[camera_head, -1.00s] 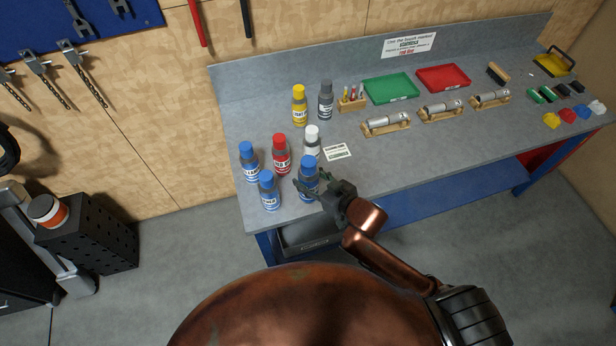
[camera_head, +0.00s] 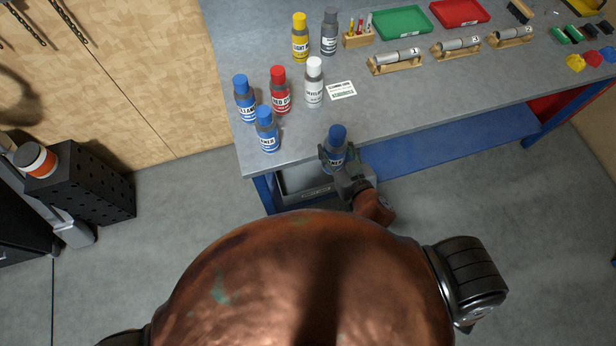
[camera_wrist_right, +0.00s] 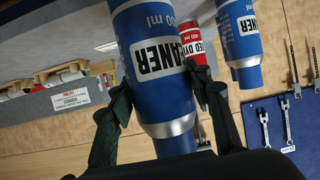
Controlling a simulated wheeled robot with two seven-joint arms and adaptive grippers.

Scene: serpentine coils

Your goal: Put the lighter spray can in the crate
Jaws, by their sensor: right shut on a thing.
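My right gripper (camera_head: 342,166) is shut on a blue-capped cleaner spray can (camera_head: 337,137), held upright just off the bench's front edge. In the right wrist view the can (camera_wrist_right: 150,55) sits between both fingers, its label reading "ANER". Two similar blue cleaner cans (camera_head: 243,98) (camera_head: 266,130) stand on the bench's left end. Which can is lighter cannot be seen. An open grey bin (camera_head: 305,188), likely the crate, is under the bench's left end, partly hidden by my body and the bench. My left gripper is out of view.
Red (camera_head: 280,90), white (camera_head: 314,83), yellow (camera_head: 300,38) and grey (camera_head: 330,32) cans stand on the bench (camera_head: 420,110). Wooden holders with metal cylinders (camera_head: 396,60) lie to the right. A black perforated box (camera_head: 85,185) is at the left. The bench's front middle is clear.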

